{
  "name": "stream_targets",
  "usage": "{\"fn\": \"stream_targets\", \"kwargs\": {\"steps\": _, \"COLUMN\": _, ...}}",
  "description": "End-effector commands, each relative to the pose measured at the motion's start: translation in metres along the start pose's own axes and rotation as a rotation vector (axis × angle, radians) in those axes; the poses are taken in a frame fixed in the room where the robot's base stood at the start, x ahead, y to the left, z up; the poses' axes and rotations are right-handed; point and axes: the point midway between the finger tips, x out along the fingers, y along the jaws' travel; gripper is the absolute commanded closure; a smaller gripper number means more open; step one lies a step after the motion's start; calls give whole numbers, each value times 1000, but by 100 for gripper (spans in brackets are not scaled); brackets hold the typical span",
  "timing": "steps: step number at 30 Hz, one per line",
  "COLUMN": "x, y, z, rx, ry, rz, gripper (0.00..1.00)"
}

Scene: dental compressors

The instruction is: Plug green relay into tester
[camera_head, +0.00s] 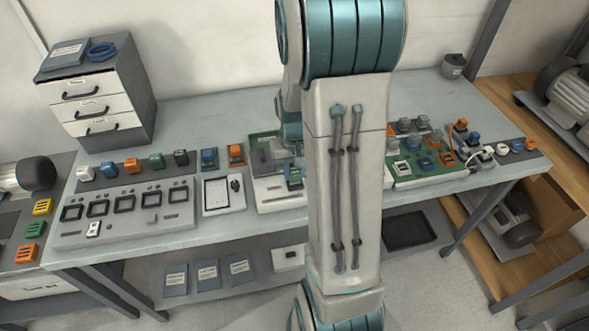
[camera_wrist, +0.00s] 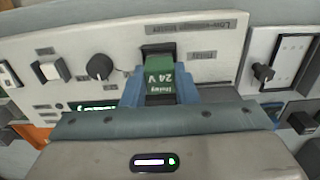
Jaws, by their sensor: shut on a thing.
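A green relay (camera_wrist: 160,82) marked "24 V" sits between the blue fingers of my gripper (camera_wrist: 160,88), which is shut on it. In the wrist view the relay is at the face of the pale low-voltage tester (camera_wrist: 205,45), against the dark socket (camera_wrist: 158,50). I cannot tell how deep it sits in the socket. In the head view my gripper (camera_head: 293,170) is over the white tester (camera_head: 268,196), partly hidden by my arm. The relay shows there as a small green patch (camera_head: 294,183).
A green board (camera_head: 425,163) with coloured parts is at right. A knob (camera_wrist: 99,67) is on the tester.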

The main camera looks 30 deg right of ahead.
Motion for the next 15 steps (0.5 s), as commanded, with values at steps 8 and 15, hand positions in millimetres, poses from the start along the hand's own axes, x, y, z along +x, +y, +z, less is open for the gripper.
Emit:
{"fn": "stream_targets", "kwargs": {"steps": 8, "x": 4, "y": 0, "z": 0, "rx": 0, "ry": 0, "rz": 0, "gripper": 96}}
{"fn": "stream_targets", "kwargs": {"steps": 15, "x": 10, "y": 0, "z": 0, "rx": 0, "ry": 0, "rz": 0, "gripper": 96}}
